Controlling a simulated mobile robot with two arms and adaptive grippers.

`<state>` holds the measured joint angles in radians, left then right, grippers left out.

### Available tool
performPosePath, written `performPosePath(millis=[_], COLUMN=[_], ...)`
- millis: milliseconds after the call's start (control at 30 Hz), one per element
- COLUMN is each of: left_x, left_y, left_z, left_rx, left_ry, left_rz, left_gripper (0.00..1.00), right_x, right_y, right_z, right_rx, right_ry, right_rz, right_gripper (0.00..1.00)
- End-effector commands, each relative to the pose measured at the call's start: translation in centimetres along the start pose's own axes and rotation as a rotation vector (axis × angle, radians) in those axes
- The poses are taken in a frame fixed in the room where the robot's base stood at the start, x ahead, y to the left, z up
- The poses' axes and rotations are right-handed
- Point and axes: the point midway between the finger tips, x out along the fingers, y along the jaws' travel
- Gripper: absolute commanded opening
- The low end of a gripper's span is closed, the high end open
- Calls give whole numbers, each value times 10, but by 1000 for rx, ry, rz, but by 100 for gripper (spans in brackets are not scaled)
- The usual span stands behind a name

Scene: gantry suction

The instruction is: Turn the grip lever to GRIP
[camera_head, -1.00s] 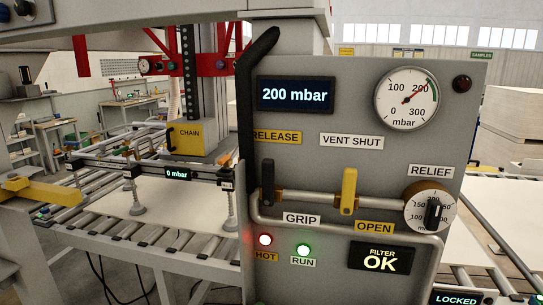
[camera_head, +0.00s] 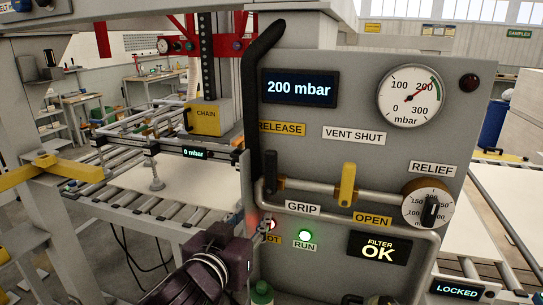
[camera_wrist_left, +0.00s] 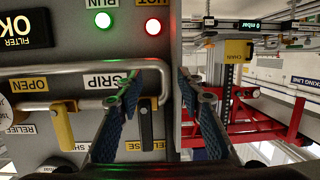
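The grip lever is a short black handle (camera_head: 270,170) on the grey panel (camera_head: 330,155), upright, pointing to the RELEASE label (camera_head: 281,128) and away from the GRIP label (camera_head: 302,207). My left gripper (camera_head: 257,235) is in front of the panel's lower left edge, below the lever. In the wrist view its blue-padded fingers (camera_wrist_left: 160,80) are apart with nothing held between them. I cannot see contact with the lever. My right gripper is not clearly visible.
A yellow lever (camera_head: 347,185) stands upright right of the black one, between VENT SHUT and OPEN. A bent grey pipe (camera_head: 350,221) runs below both. A thick black bar (camera_head: 250,110) borders the panel's left side. The display (camera_head: 299,88) reads 200 mbar.

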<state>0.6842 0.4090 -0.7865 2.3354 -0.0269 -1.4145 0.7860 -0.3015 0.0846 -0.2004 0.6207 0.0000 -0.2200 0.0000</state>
Motion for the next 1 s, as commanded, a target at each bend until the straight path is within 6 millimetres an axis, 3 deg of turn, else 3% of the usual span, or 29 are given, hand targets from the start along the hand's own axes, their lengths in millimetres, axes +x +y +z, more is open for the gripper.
performPosePath(millis=[33,200,300,467,733,1000], left_x=[-7,-28,-38,-46,-14,20], left_y=[4,17,23,27,28,31], left_z=[-22,-72,-91,-107,-119,-125], left_rx=[11,21,25,26,28,26], left_ry=[44,149,195,230,232,232], left_rz=[7,28,38,46,43,45], left_gripper=[35,35,35,35,35,35], right_x=[-2,-4,-5,-6,-22,-36], right_y=[3,5,4,0,-11,-8], right_z=[0,0,0,-2,-6,-6], right_rx=[1,2,2,3,5,3], right_ry=[0,0,0,1,4,3], right_rz=[4,5,5,1,-12,-10], right_gripper=[0,0,0,0,0,0])
